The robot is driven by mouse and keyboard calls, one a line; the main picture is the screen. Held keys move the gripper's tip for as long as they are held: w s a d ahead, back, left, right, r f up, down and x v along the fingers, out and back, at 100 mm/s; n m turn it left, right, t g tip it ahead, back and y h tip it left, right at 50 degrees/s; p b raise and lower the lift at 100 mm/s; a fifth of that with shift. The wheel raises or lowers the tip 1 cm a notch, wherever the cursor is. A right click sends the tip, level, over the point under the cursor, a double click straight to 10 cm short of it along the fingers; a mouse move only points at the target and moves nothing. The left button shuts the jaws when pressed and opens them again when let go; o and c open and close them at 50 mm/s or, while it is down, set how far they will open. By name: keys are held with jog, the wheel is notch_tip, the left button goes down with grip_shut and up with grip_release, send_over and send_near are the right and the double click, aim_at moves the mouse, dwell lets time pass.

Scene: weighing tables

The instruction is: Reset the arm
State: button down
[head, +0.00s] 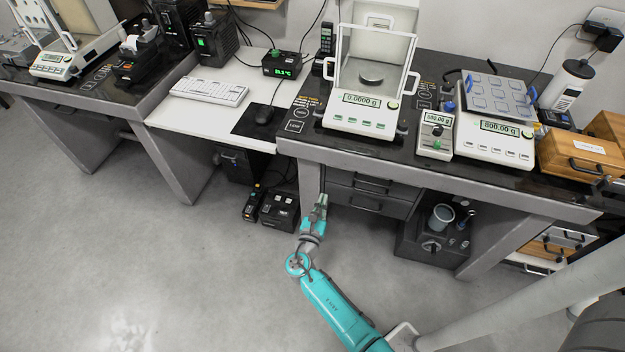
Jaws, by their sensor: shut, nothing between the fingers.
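My gripper (321,205) is at the end of my teal arm, which reaches up from the bottom of the head view. It is shut and holds nothing. It is in front of the right weighing table (400,164), over the floor near the left table leg and the drawers. I cannot tell from this view how far it is from the table front.
An analytical balance (361,112) and a second balance (492,137) stand on the right table. A wooden box (580,155) sits at its right end. Below are drawers (368,196) and a dark unit (432,243). The floor (150,260) at left is clear.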

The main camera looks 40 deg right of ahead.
jog(key=shift+s+a, duration=0.1)
jog(key=s+a+f+m+y, duration=0.2)
jog(key=s+f+y, duration=0.15)
jog(key=s, duration=0.35)
jog(key=s+a+f+m+y, duration=0.2)
jog(key=s+f+m, duration=0.1)
jog(key=s+f, duration=0.3)
jog(key=s+a+r+m+y, duration=0.2)
jog(key=s+a+m+y, duration=0.3)
jog(key=s, duration=0.7)
jog(key=s+a+r+m+t+y, duration=0.1)
jog(key=s+a+r+m+y, duration=0.2)
jog(key=s+a+r+m, duration=0.4)
jog(key=s+r+m+t, duration=0.1)
jog(key=s+r+m, duration=0.2)
jog(key=r, duration=0.7)
jog(key=s+r+m+t, duration=0.1)
jog(key=s+r+m, duration=0.3)
jog(key=r, duration=0.6)
jog(key=shift+s+m+t+y, duration=0.3)
jog(key=shift+m+t+y, duration=0.1)
jog(key=shift+m, duration=0.4)
jog(key=shift+d+r, duration=0.1)
